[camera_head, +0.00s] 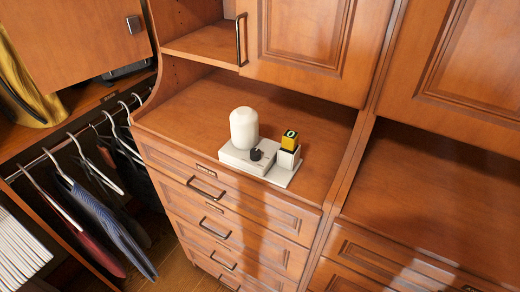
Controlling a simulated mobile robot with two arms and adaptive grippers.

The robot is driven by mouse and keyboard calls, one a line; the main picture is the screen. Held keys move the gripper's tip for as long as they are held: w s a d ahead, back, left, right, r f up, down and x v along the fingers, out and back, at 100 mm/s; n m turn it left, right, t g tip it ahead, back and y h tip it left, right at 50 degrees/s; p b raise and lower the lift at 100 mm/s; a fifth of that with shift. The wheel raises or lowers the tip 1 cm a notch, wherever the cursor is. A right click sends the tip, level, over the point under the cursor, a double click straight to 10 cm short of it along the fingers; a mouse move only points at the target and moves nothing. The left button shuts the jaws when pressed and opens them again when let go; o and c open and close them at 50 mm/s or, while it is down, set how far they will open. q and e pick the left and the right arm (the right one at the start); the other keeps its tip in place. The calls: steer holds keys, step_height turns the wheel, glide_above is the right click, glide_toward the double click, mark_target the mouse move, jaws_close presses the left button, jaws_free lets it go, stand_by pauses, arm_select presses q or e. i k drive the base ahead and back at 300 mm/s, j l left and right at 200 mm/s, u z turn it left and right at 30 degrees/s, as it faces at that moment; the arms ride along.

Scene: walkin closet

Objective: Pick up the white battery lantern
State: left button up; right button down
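A white, round-topped cylinder (244,127), which looks like the white battery lantern, stands upright on the wooden dresser top (190,115). A low whitish box (238,160) with a black knob (256,154) is directly in front of its lower part. I cannot tell whether the box is part of the lantern or a separate thing. Neither of my grippers is in view.
A yellow and black block (289,140) sits on a small white holder (287,158) right of the cylinder. A cabinet door (310,35) overhangs the dresser top. Clothes hang from a rail (75,140) at the left. The dresser top left of the cylinder is clear.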

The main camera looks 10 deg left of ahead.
mark_target(277, 167)
steer(key=k+j+z, duration=0.5)
steer(key=j+z, duration=0.2)
